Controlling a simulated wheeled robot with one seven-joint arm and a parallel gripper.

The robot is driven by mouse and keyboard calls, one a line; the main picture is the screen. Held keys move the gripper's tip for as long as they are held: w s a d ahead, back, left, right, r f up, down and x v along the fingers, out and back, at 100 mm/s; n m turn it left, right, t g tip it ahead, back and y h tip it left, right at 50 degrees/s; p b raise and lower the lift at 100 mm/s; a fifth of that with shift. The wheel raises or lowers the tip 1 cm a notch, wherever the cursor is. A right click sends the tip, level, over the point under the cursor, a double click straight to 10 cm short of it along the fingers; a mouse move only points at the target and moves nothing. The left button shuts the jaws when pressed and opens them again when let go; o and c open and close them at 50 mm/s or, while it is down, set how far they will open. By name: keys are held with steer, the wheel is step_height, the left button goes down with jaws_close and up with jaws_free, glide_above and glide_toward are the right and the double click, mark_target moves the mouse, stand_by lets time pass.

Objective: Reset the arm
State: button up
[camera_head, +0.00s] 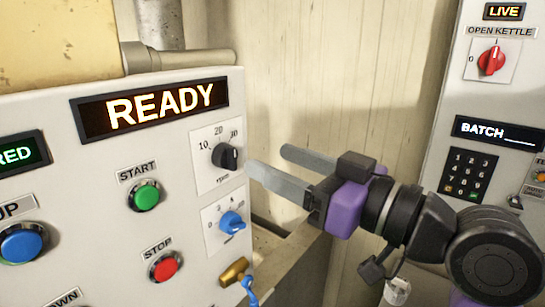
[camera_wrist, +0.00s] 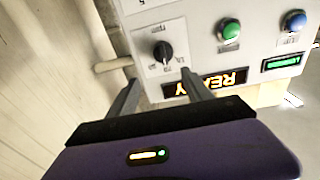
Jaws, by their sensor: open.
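My gripper (camera_head: 268,168), with a purple body and two grey fingers, reaches in from the right in the head view. Its fingers are apart with nothing between them. The fingertips are close to the right edge of the control panel (camera_head: 110,150), near the black rpm knob (camera_head: 225,156). I cannot tell whether a finger touches the panel. In the wrist view, my gripper (camera_wrist: 158,88) has its two fingers spread toward the panel, with the black knob (camera_wrist: 162,52) showing beyond the gap between them.
The panel carries a READY display (camera_head: 150,107), a green START button (camera_head: 146,195), a red STOP button (camera_head: 165,266) and a blue knob (camera_head: 232,222). A second panel (camera_head: 455,95) with a red knob (camera_head: 492,61) and keypad (camera_head: 468,172) stands at right. A pale wall (camera_head: 330,75) lies between.

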steer(key=w+d+m+t+h, duration=0.2)
steer(key=d+m+t+h, duration=0.2)
steer(key=d+m+t, duration=0.3)
steer(key=s+d+f+m+t+h, duration=0.1)
steer(key=s+d+f+m+h, duration=0.3)
steer(key=f, duration=0.3)
steer(key=s+d+f+m+t+h, duration=0.1)
steer(key=s+d+f+t+h, duration=0.15)
steer(key=d+f+h, duration=0.35)
steer(key=s+f+g, duration=0.2)
steer(key=s+f, duration=0.5)
steer(key=s, duration=0.3)
steer(key=s+f+n+g, duration=0.1)
steer(key=s+f+g, duration=0.2)
steer(key=s+f, duration=0.4)
steer(key=s+d+f+n+g, duration=0.1)
steer(key=s+f, duration=0.6)
steer(key=s, duration=0.7)
steer(key=shift+s+f+g, duration=0.3)
steer(key=shift+s+g, duration=0.05)
steer(key=shift+g, duration=0.5)
